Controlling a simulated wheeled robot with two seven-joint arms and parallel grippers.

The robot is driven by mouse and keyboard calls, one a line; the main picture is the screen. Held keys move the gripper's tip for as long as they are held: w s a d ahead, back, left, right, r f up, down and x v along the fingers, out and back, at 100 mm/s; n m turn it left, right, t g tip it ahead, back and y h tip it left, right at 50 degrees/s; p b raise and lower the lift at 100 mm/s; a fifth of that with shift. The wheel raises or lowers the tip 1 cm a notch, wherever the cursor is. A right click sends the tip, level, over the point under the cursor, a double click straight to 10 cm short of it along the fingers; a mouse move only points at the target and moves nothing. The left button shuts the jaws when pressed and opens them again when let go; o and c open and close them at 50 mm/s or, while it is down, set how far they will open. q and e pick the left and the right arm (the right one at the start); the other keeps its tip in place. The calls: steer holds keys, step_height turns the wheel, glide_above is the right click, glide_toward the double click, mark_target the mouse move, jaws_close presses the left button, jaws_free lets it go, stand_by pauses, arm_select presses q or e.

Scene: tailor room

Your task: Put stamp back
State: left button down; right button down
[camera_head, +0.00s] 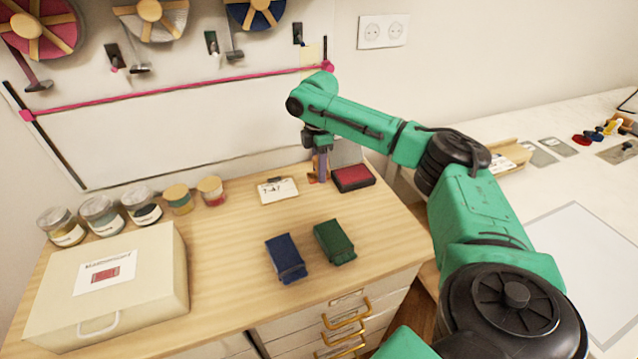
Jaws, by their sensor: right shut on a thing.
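My right gripper (318,151) reaches down at the back right of the wooden cabinet top. It is shut on a slim, purplish-grey thing (321,169), probably the stamp, which points down close to the surface. I cannot tell whether its lower end touches anything. A small orange-brown piece (312,178) shows just left of it, partly hidden. A red ink pad in a dark case (353,178) lies open right beside it, with its lid raised behind. My left gripper is not in view.
A small label card (277,190) lies left of the gripper. A blue box (286,258) and a green box (334,242) lie in front. Several jars (142,206) and a cream case (108,285) fill the left side. A white table (590,185) stands right.

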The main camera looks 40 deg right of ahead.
mark_target(319, 192)
step_height(319, 192, down, 5)
steer(key=shift+f, duration=0.1)
steer(key=c, duration=0.5)
jaws_free()
step_height(319, 192, up, 12)
steer(key=shift+r, duration=0.15)
